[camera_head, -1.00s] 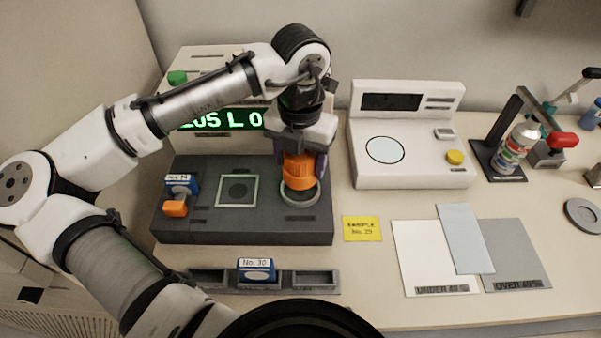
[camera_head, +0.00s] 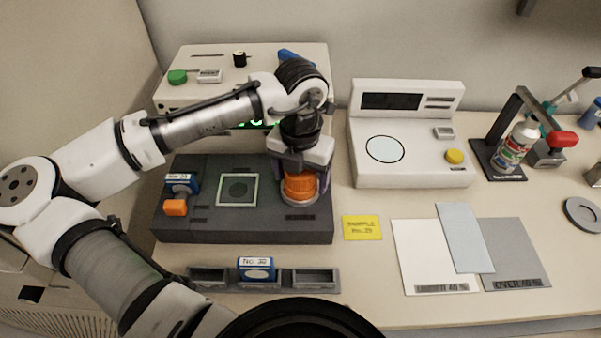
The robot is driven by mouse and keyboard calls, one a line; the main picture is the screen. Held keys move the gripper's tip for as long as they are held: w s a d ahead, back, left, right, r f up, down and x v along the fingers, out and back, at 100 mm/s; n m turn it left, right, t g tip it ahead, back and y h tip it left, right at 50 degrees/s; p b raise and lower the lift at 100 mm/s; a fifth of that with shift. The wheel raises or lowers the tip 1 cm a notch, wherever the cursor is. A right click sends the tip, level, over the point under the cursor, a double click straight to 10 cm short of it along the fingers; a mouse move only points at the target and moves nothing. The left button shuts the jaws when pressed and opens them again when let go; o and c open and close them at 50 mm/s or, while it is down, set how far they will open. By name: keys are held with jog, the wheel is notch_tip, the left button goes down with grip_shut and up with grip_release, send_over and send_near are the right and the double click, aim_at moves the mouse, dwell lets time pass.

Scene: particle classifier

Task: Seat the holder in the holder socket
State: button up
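The orange round holder (camera_head: 299,187) stands upright at the right end of the dark panel. It is at the ring-shaped holder socket (camera_head: 312,203), whose grey rim shows around its lower edge. I cannot tell whether it is fully down in the ring. My gripper (camera_head: 299,178) points down over the holder, with a dark purple finger at its left and right sides. Whether the fingers press on the holder or stand slightly apart is too small to tell.
On the dark panel (camera_head: 240,225) are a square framed pad (camera_head: 238,190) and a blue box with an orange block (camera_head: 176,207) at left. A tray (camera_head: 222,285) with a blue No. 30 box (camera_head: 256,269) lies in front. A white device (camera_head: 410,170) stands at right.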

jog(key=shift+o, duration=0.5)
jog(key=shift+r, duration=0.1)
notch_tip(320, 180, up, 12)
jog(key=shift+b, duration=0.4)
